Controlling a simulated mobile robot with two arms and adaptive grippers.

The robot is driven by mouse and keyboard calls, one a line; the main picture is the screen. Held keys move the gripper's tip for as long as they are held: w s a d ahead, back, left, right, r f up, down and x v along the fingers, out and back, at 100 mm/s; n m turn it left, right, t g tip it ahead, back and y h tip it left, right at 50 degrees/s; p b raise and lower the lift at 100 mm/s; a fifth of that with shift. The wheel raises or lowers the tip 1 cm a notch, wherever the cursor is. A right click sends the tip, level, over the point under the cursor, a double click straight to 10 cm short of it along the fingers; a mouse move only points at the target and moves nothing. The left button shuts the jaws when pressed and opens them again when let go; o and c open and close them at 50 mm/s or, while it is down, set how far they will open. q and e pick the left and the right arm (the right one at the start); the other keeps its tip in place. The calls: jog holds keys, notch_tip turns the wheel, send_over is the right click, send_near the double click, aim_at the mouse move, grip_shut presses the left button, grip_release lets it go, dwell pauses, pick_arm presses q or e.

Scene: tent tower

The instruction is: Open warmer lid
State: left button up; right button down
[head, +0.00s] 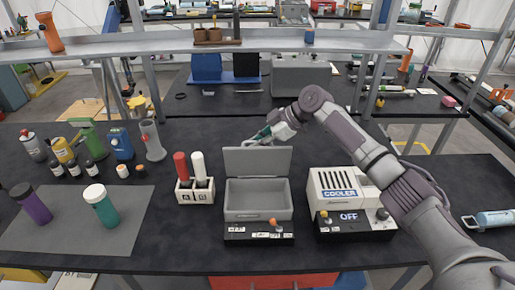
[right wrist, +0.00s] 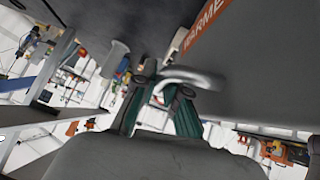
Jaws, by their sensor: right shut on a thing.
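The warmer (head: 258,205) is a grey box on the dark table, with a black control base in front. Its grey lid (head: 257,161) stands raised at the back, roughly upright, and the inside of the box shows empty. My right gripper (head: 258,136) is behind the top edge of the lid. In the right wrist view my right gripper (right wrist: 163,88) is shut on the lid's curved grey handle (right wrist: 203,77), beside a large grey surface with an orange warmer label (right wrist: 205,22). My left gripper is not in view.
The cooler (head: 342,190) stands right of the warmer. A white holder (head: 195,194) with a red and a white tube stands left. Bottles, including a teal one (head: 104,208), are farther left. A shelf (head: 240,45) crosses above the table's back.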

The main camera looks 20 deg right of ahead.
jog(key=shift+w+d+f, duration=0.1)
jog(key=shift+w+d, duration=0.05)
jog(key=shift+w, duration=0.4)
jog(key=c, duration=1.5)
grip_release()
jog(key=shift+d, duration=0.1)
jog(key=v, duration=1.2)
